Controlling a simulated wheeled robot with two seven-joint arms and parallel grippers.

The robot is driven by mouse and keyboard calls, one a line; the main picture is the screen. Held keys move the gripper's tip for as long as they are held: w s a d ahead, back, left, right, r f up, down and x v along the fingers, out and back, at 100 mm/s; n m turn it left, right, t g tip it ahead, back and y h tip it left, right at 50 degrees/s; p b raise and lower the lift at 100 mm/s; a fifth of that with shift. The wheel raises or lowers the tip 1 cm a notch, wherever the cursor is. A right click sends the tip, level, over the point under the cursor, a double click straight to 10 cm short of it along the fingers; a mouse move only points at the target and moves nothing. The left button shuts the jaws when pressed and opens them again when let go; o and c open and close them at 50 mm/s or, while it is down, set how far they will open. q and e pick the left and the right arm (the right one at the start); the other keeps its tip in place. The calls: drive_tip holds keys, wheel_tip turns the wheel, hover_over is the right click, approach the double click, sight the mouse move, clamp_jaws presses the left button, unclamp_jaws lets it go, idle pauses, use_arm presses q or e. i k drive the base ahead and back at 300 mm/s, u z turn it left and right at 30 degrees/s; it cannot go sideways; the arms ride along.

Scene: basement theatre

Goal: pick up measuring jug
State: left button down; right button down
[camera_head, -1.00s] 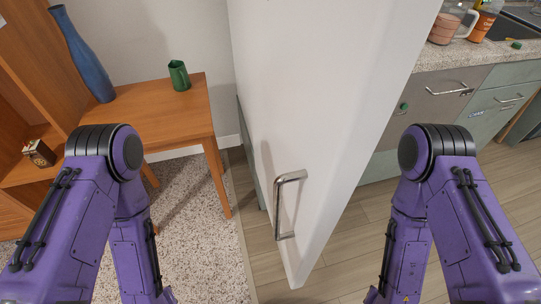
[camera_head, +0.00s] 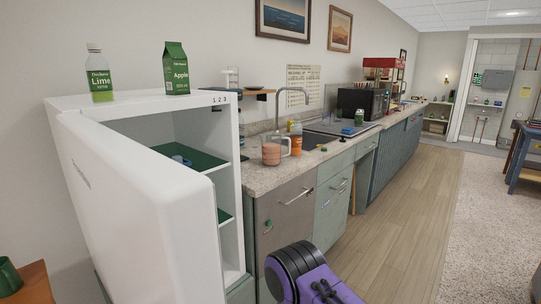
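A clear jug with a handle (camera_head: 286,146), which looks like the measuring jug, stands on the counter (camera_head: 262,178) at the near end. A pinkish cup (camera_head: 271,154) is in front of it or overlaps it; I cannot tell whether they touch. An orange-labelled container (camera_head: 296,144) is just to the right of the jug. Neither gripper is in view; only a purple part of my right arm shows at the bottom, well below and in front of the counter.
A white fridge stands left of the counter, its door (camera_head: 135,215) swung open towards me. A lime bottle (camera_head: 99,73) and an apple carton (camera_head: 176,69) stand on top. The sink (camera_head: 335,127) is farther right. Open wooden floor (camera_head: 390,210) runs along the cabinets.

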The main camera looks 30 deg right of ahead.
sight(270, 141)
drive_tip(key=z, duration=0.55)
drive_tip(key=k, duration=1.25)
drive_tip(key=z, duration=1.2)
drive_tip(key=i, duration=0.85)
drive_tip(key=z, duration=0.7)
drive_tip(key=i, duration=1.5)
drive_tip(key=u, duration=0.5)
drive_tip(key=i, duration=1.05)
drive_tip(key=u, duration=0.85)
